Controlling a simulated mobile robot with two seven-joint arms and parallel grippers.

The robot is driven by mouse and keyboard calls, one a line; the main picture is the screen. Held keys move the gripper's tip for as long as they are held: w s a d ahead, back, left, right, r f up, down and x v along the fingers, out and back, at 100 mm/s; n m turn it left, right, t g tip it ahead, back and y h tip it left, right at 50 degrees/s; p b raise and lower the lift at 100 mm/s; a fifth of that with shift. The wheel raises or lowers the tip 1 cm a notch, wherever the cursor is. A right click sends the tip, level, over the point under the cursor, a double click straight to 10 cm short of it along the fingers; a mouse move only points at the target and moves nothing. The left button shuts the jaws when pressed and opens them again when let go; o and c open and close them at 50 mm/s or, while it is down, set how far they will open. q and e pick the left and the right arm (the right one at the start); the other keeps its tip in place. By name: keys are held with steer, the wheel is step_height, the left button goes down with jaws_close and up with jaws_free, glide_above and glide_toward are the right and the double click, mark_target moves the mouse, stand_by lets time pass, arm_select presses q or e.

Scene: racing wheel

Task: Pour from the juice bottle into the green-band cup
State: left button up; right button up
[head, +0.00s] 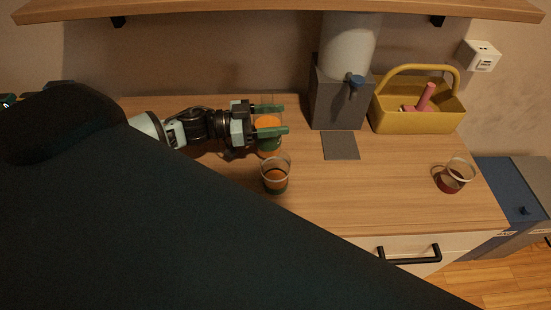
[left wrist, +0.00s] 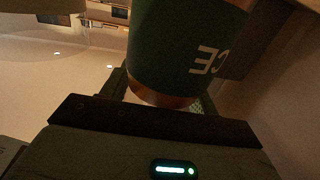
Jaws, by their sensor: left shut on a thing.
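The juice bottle (head: 267,144) has a green label with orange juice above it, and stands roughly upright behind the cup. My left gripper (head: 270,119) is shut around it from the left. In the left wrist view, the green label with pale letters (left wrist: 185,45) fills the space ahead of the gripper. Whether the bottle's base touches the counter is hard to tell. The green-band cup (head: 276,177) stands upright on the counter just in front of the bottle. It is clear with a dark green band low down, and orange shows inside it. My right gripper is out of view.
A red-band cup (head: 454,177) stands at the counter's right. A grey dispenser (head: 338,95) with a blue tap and a dark mat (head: 341,146) are behind. A yellow caddy (head: 415,122) stands beside it. A shelf (head: 300,10) hangs above. The counter between the cups is clear.

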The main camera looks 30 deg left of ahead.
mark_target(274, 105)
arm_select(q)
steer(key=shift+r, duration=0.15)
steer(key=shift+r, duration=2.45)
